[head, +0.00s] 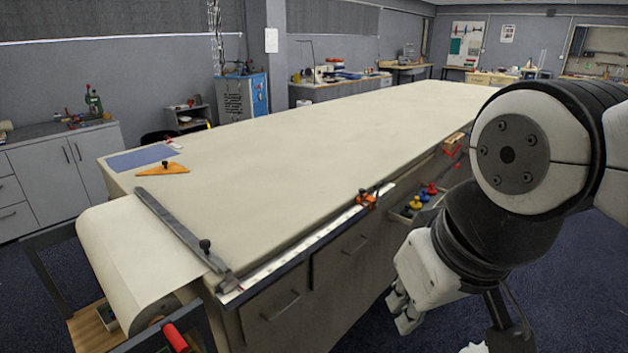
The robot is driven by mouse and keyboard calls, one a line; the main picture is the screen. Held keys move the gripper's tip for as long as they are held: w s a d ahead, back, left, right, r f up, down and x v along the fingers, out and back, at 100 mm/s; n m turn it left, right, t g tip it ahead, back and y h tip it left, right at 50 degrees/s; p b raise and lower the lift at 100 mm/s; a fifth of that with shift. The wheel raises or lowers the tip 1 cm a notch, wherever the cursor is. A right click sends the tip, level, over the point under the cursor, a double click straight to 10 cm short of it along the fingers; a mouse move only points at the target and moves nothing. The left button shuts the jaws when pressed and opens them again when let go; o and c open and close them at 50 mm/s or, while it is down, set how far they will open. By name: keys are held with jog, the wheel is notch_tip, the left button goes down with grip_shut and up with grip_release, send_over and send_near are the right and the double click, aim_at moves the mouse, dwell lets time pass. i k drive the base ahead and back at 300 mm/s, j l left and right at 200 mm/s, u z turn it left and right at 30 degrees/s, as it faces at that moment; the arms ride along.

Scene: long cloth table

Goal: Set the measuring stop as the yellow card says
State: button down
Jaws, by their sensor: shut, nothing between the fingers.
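The measuring stop looks to be the small orange slider (366,198) on the white scale (300,244) along the table's front edge. A thin dark part sticks up beside it. The marks on the scale are too small to read. I cannot make out a yellow card in this view. My gripper (404,312) hangs low in front of the table, to the right of and below the stop and apart from it. Its fingers are shut and empty.
The long cloth table (290,150) is mostly bare. A dark bar (182,230) with a black knob crosses its left end, near a cloth roll (135,255). An orange set square (162,169) lies at the far left. A tray of coloured knobs (402,215) hangs on the front.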

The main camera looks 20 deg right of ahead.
aim_at(363, 198)
jog(key=z, duration=0.5)
jog(key=i+l+z, duration=0.1)
jog(key=i+l, duration=0.15)
jog(key=i, duration=0.25)
jog(key=i+l+z, duration=0.1)
jog(key=i+l, duration=0.15)
jog(key=i, duration=0.3)
